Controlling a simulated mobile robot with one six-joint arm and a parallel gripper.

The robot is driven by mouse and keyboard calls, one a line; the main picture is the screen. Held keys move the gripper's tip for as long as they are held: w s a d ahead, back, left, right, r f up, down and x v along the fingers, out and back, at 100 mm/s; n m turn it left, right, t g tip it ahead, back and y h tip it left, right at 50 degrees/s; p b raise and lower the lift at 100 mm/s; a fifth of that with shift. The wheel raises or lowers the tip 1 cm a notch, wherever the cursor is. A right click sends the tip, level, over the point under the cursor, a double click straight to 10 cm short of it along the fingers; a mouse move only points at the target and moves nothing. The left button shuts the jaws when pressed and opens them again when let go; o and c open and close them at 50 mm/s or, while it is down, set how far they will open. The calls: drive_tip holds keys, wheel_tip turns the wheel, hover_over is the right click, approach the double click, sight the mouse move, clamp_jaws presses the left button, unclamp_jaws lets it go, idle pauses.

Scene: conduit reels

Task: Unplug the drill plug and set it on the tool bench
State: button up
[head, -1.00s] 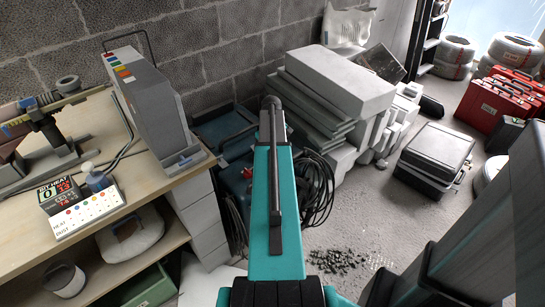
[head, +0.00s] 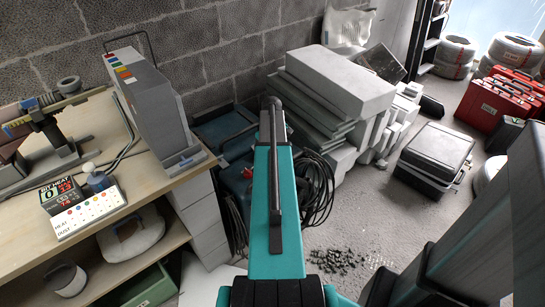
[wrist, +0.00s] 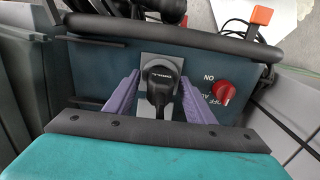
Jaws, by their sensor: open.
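In the wrist view a black plug (wrist: 160,92) sits in a grey socket plate on the front of a dark blue machine (wrist: 95,72). My gripper (wrist: 159,80) is open. Its two purple fingers stand one on each side of the plug, with a visible gap on both sides. In the head view the gripper and plug are hidden behind my teal arm, and part of the blue machine (head: 228,132) shows behind it. The wooden tool bench (head: 142,188) stands at the left.
A red switch knob (wrist: 223,92) is just right of the plug, and a dark bar (wrist: 225,42) crosses above it. On the bench are a grey case (head: 155,105), a control box (head: 88,215) and a clamped tool. Black cables (head: 318,190) hang right of my arm.

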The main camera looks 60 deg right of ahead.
drive_tip(key=shift+c, duration=0.2)
idle(0.4)
clamp_jaws()
drive_tip(key=shift+r+p, duration=0.15)
drive_tip(key=shift+p, duration=0.15)
drive_tip(key=shift+r+p, duration=0.3)
drive_tip(key=shift+r, duration=0.15)
drive_tip(key=shift+r+p, duration=1.55)
drive_tip(key=shift+r, duration=0.85)
